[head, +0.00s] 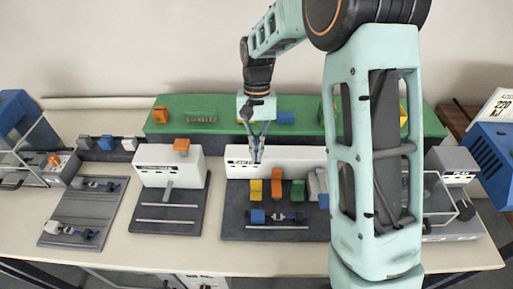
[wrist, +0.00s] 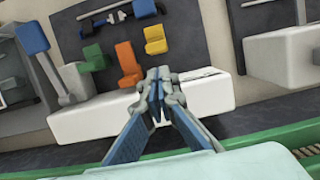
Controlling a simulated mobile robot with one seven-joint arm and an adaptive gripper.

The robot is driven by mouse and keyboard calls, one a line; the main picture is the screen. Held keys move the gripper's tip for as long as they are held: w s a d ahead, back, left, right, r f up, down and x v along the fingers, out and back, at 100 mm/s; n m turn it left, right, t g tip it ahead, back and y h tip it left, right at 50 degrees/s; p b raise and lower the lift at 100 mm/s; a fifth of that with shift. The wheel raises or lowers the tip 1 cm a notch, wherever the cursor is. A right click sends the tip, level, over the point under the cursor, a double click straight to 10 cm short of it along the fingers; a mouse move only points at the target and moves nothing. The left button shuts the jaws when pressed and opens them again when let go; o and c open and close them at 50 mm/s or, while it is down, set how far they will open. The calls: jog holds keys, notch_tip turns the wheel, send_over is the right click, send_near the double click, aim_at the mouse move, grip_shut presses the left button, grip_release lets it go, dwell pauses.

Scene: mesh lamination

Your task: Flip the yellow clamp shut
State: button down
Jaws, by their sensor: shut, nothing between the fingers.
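The yellow clamp (head: 256,189) stands at the left of a row of coloured clamps, in front of a long white block (head: 290,155) on a dark plate. In the wrist view the yellow clamp (wrist: 155,40) shows as a bent piece just beyond my fingertips. I cannot tell clearly how far its lever is turned. My gripper (head: 257,157) is above the white block, behind the clamp and apart from it. In the wrist view my gripper (wrist: 158,76) has its blue-padded fingers together, with nothing between them.
An orange clamp (head: 276,184) and a green clamp (head: 297,189) stand close to the right of the yellow one. A blue piece (head: 257,216) lies in front on the dark plate (head: 234,222). A green board (head: 190,114) runs behind. A second white block (head: 160,163) stands left.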

aim_at(256, 192)
jog(key=x, duration=0.6)
jog(key=shift+f, duration=0.25)
jog(key=shift+s, duration=0.15)
